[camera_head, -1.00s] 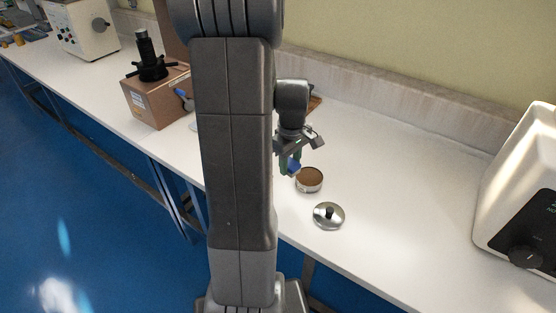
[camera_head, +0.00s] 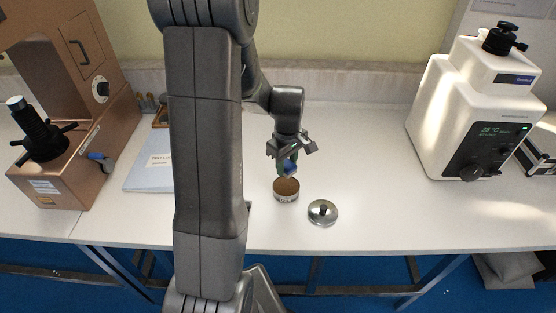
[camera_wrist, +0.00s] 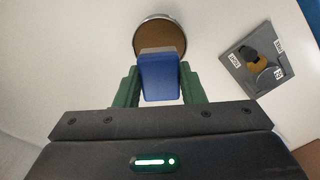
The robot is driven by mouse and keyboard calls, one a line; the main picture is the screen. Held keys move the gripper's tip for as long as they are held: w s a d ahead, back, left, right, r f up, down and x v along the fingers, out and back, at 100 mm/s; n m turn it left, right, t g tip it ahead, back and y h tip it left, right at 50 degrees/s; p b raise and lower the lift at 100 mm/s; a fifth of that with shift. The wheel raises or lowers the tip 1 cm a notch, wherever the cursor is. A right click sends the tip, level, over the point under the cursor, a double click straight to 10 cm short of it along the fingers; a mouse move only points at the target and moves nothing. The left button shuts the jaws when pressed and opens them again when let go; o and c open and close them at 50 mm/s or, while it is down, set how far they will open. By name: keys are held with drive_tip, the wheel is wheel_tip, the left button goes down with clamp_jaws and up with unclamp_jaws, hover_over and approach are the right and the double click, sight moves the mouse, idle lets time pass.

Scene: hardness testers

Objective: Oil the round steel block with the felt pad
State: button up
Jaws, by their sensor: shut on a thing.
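My gripper (camera_head: 289,160) is shut on a blue piece (camera_wrist: 160,77), held between its green fingers. I take this for the felt pad's holder; the felt itself cannot be made out. A round metal tin (camera_head: 286,196) with a brown inside stands on the bench just below my gripper. In the wrist view the tin (camera_wrist: 136,42) lies just beyond the blue piece and is partly covered by it; I cannot tell whether they touch. A grey square plate (camera_wrist: 239,66) with white labels carries a round steel-looking piece (camera_wrist: 268,76), perhaps the block, and a yellow-brown piece.
A shiny round lid (camera_head: 316,219) with a dark knob lies right of the tin. A white tester (camera_head: 452,105) stands at the right, a brown tester (camera_head: 105,130) at the left. A pale blue-grey folder (camera_head: 146,178) lies near the brown one.

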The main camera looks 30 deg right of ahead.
sight(286, 186)
drive_tip(key=shift+f+b, duration=2.1)
drive_tip(key=shift+f, duration=0.9)
drive_tip(key=shift+s+f+b, duration=0.1)
drive_tip(key=shift+f+b, duration=0.35)
drive_tip(key=shift+f, duration=0.1)
drive_tip(key=shift+r, duration=0.1)
drive_tip(key=shift+r+p, duration=2.55)
drive_tip(key=shift+r, duration=0.95)
drive_tip(key=shift+f, duration=0.1)
